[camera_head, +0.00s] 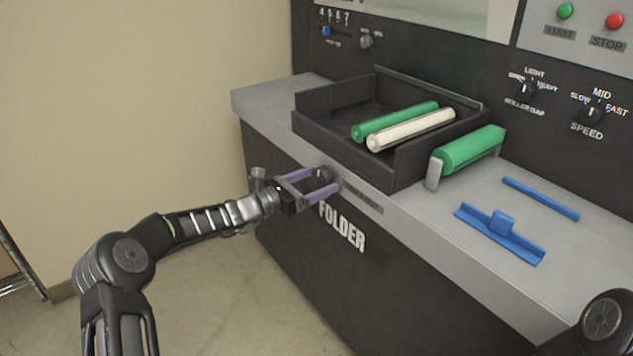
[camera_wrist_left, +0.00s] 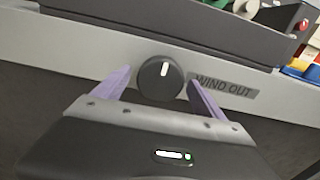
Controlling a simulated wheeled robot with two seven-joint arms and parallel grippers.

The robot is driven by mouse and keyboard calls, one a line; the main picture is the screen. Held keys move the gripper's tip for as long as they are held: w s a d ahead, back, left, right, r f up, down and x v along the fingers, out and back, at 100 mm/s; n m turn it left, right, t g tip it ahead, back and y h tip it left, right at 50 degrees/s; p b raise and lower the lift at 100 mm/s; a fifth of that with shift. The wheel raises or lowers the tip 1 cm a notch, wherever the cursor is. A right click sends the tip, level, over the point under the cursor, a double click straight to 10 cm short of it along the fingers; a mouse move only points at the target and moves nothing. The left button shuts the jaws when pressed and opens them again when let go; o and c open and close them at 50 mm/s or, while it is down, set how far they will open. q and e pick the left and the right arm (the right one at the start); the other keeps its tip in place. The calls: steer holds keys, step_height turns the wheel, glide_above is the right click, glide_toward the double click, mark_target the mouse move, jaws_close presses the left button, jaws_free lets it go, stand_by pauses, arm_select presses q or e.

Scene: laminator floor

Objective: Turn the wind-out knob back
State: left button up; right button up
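The wind-out knob (camera_wrist_left: 160,80) is a round black knob with a white pointer line, on the grey front edge of the machine beside the "WIND OUT" label (camera_wrist_left: 224,87). Its pointer stands about straight up in the left wrist view. In the head view the knob (camera_head: 323,175) is at the tips of my left gripper (camera_head: 325,182). The left gripper's two purple fingers are spread, one on each side of the knob, with gaps showing between fingers and knob in the left wrist view. My right gripper is not in view; a dark round part shows at the lower right.
A black tray (camera_head: 312,112) with a green roll (camera_head: 395,121) and a cream roll (camera_head: 411,130) sits above the knob. Another green roller (camera_head: 470,150) and blue parts (camera_head: 498,234) are on the grey top. Several controls line the back panel. Floor left of the machine is clear.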

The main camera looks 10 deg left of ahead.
arm_select(q)
steer(key=shift+r, duration=0.1)
steer(key=v, duration=0.7)
steer(key=shift+s+a, duration=0.2)
steer(key=shift+s, duration=0.15)
steer(key=s+d+f+m+g+y+p, duration=0.1)
steer(key=s+d+f+m+g+y, duration=0.25)
steer(key=f, duration=0.55)
steer(key=s+f+m+g+p, duration=0.1)
steer(key=s+f+m+g, duration=0.1)
steer(key=s+f+m, duration=0.4)
steer(key=s+d+f+m+g+y, duration=0.1)
steer(key=s+d+f+g+y, duration=0.15)
steer(key=s+f, duration=0.6)
steer(key=s+d+m+g+p, duration=0.1)
steer(key=s+d+m+p, duration=0.2)
steer(key=s, duration=0.5)
steer(key=s+d+f+m+g+y+p, duration=0.1)
steer(key=s+d+m+g+p, duration=0.1)
steer(key=s+d+m, duration=0.3)
steer(key=s+d+f+m+g+p, duration=0.1)
steer(key=s+d+m+g+p, duration=0.1)
steer(key=s+m, duration=0.6)
steer(key=s+d+p, duration=0.1)
steer(key=s+d, duration=0.1)
steer(key=s, duration=0.3)
steer(key=shift+d+f+p, duration=0.2)
steer(key=shift+p, duration=0.1)
